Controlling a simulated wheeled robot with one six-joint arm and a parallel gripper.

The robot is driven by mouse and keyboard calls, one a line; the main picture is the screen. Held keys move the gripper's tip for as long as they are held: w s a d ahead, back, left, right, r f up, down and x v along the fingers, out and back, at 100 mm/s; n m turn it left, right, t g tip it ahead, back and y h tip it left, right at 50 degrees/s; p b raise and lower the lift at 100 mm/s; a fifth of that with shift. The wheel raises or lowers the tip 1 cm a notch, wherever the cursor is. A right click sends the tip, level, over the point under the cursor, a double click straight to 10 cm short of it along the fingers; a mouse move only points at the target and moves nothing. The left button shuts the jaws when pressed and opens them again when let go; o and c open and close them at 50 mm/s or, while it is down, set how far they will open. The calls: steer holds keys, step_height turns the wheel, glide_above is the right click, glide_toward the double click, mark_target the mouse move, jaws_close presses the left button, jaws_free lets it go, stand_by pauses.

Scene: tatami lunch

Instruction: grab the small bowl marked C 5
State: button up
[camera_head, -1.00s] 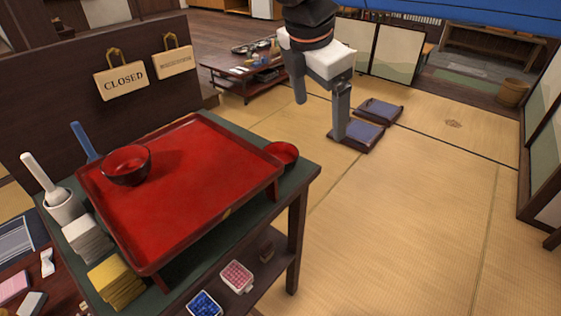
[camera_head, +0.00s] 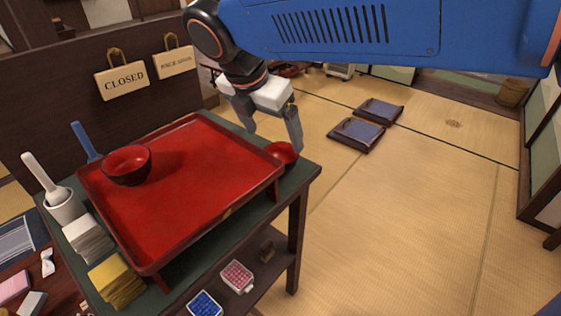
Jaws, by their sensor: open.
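A second, smaller-looking red bowl (camera_head: 281,155) is by the tray's right end, partly hidden by a finger and the tray. No C 5 mark is readable on either bowl. My gripper (camera_head: 274,138) is open and empty, pointing down near the right bowl. Its right finger overlaps that bowl in the picture; I cannot tell whether they touch. Its left finger is above or behind the tray's far right edge.
The tray stands on a green-topped table (camera_head: 300,190). White cloths (camera_head: 88,238), yellow cloths (camera_head: 116,280) and a white cup with a utensil (camera_head: 64,206) crowd its left side. A dark partition with signs (camera_head: 122,82) rises behind. Tatami floor at right is open, with two cushions (camera_head: 357,134).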

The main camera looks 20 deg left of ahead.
mark_target(280, 153)
steer(key=shift+x, duration=4.25)
steer(key=shift+c, duration=0.3)
steer(key=c, duration=1.1)
